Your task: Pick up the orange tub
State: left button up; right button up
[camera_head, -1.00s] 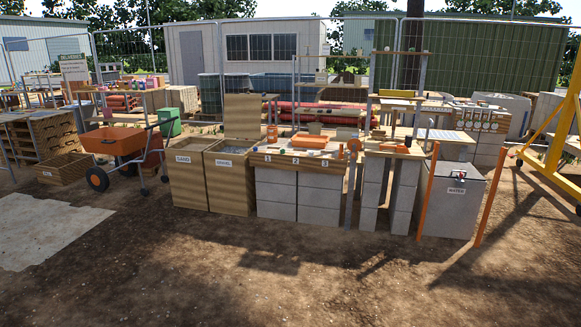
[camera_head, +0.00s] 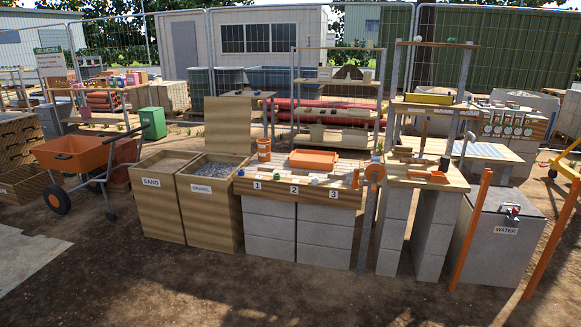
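A shallow, wide orange tub (camera_head: 314,160) sits on the wooden worktop with the numbers 1, 2 and 3 on its front edge. A smaller upright orange container (camera_head: 264,149) stands to its left at the back left of the same worktop. I cannot tell for certain which of the two is the orange tub of the task. Neither of my grippers is in view.
The worktop (camera_head: 290,189) rests on grey blocks, with small items along its front. Left of it are open sand (camera_head: 165,163) and gravel (camera_head: 212,165) bins; right, a tool bench (camera_head: 430,180) and a water chest (camera_head: 497,250) between orange posts. Bare ground in front is clear.

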aim_at(263, 144)
jog(key=i, duration=2.45)
jog(key=i+u, duration=0.1)
jog(key=i, duration=0.5)
jog(key=i+l, duration=0.1)
jog(key=i, duration=0.45)
jog(key=i+l+u, duration=0.15)
jog(key=i, duration=0.45)
jog(key=i+l+u, duration=0.1)
jog(key=i, duration=0.5)
